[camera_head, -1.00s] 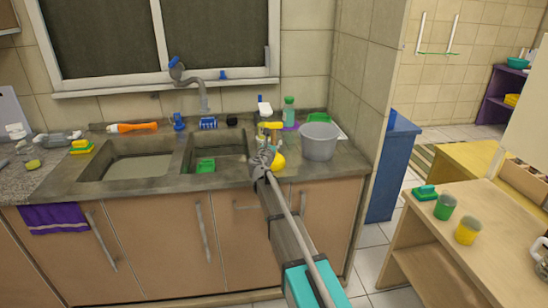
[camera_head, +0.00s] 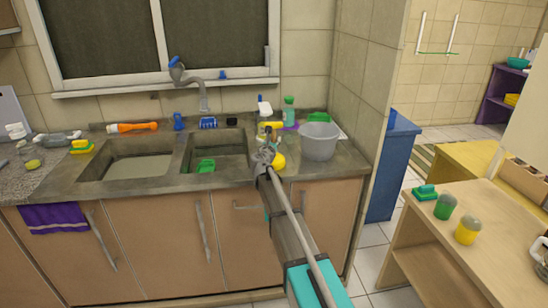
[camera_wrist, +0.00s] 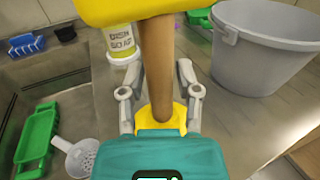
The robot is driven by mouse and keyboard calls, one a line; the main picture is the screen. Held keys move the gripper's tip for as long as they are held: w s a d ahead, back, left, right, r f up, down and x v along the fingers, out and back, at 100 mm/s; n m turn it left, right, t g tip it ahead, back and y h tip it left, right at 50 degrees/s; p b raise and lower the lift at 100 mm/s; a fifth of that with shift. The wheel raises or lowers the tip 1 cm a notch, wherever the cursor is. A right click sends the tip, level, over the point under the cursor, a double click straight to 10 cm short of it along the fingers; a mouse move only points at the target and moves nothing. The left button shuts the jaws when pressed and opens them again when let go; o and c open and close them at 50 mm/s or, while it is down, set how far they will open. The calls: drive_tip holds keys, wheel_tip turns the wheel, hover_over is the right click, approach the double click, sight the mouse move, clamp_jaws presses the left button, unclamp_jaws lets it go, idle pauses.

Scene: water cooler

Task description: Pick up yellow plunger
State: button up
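A grey bucket (camera_head: 319,142) stands close to the right. A green tray (camera_wrist: 37,140) and a white strainer (camera_wrist: 78,158) lie left. The two sinks (camera_head: 136,167) lie left.

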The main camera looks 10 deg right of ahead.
clamp_jaws()
drive_tip(key=shift+r, duration=0.1)
wheel_tip(320, 180, up, 3)
drive_tip(key=p, duration=0.3)
drive_tip(key=s+r+p, duration=0.2)
drive_tip(key=r+p, duration=0.1)
drive_tip(key=s+r+p, duration=0.3)
drive_tip(key=shift+s+r+p, duration=0.2)
drive_tip(key=shift+r+p, duration=0.1)
drive_tip(key=shift+p, duration=0.1)
drive_tip(key=s+r+p, duration=0.3)
drive_tip(key=s, duration=0.5)
drive_tip(key=shift+s+d, duration=0.15)
drive_tip(key=shift+s, duration=0.15)
drive_tip(key=shift+r, duration=0.1)
